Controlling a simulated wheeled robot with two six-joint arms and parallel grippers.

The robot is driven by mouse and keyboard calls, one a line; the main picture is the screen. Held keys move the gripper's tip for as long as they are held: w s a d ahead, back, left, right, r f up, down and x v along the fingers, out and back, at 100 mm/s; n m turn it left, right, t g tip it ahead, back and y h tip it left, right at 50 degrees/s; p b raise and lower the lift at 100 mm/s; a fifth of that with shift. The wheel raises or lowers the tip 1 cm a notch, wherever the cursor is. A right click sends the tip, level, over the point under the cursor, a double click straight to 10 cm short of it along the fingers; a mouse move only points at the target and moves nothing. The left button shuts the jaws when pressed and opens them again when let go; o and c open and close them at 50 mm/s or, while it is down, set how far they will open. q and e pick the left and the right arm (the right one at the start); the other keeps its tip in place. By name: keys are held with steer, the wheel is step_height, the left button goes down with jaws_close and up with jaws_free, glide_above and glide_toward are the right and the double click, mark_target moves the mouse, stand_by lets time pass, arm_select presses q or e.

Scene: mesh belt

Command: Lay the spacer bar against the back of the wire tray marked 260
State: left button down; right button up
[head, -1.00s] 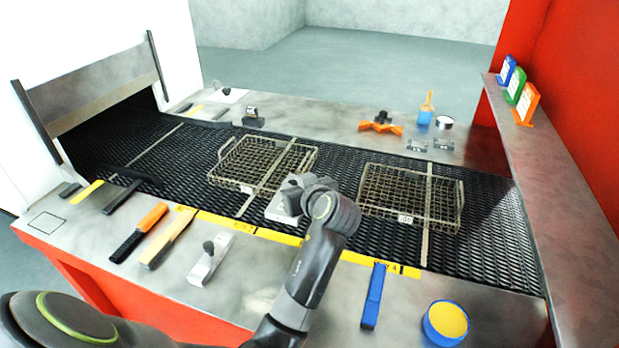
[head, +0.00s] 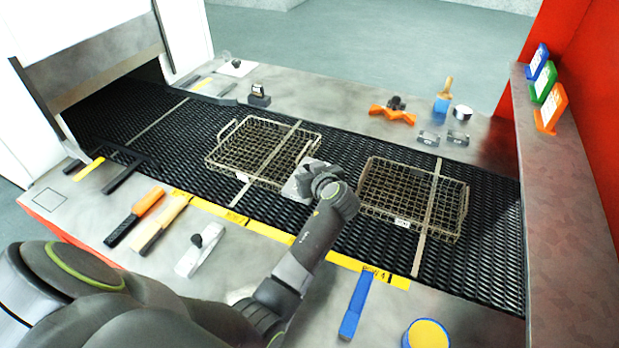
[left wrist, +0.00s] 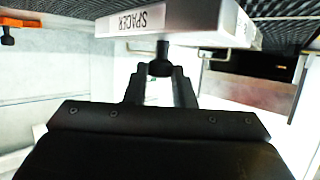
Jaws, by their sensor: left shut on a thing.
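The spacer bar (left wrist: 195,18) is a pale block with a SPACER label and a dark knob, seen in the left wrist view. My left gripper (left wrist: 161,75) is shut on that knob. In the head view my left gripper (head: 325,186) is over the belt between two wire trays, with the pale bar (head: 302,178) partly hidden beside it. The left wire tray (head: 262,150) is just left of the bar; whether they touch is unclear. The right wire tray (head: 412,195) is apart from it. Both front tags are too small to read. My right gripper is not in view.
The black mesh belt (head: 480,265) runs under both trays, with pale strips across it. Brushes, a blue-handled tool (head: 356,305) and another knobbed pale bar (head: 200,250) lie on the front ledge. Orange and blue items (head: 392,116) stand on the back ledge.

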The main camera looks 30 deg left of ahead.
arm_select(q)
step_height(320, 180, down, 3)
steer(key=shift+f+p, duration=0.1)
steer(key=shift+p, duration=0.2)
steer(key=shift+f, duration=0.15)
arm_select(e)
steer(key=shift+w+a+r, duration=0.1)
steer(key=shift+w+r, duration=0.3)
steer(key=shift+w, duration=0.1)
arm_select(q)
steer(key=shift+f, duration=0.15)
steer(key=c, duration=1.2)
jaws_free()
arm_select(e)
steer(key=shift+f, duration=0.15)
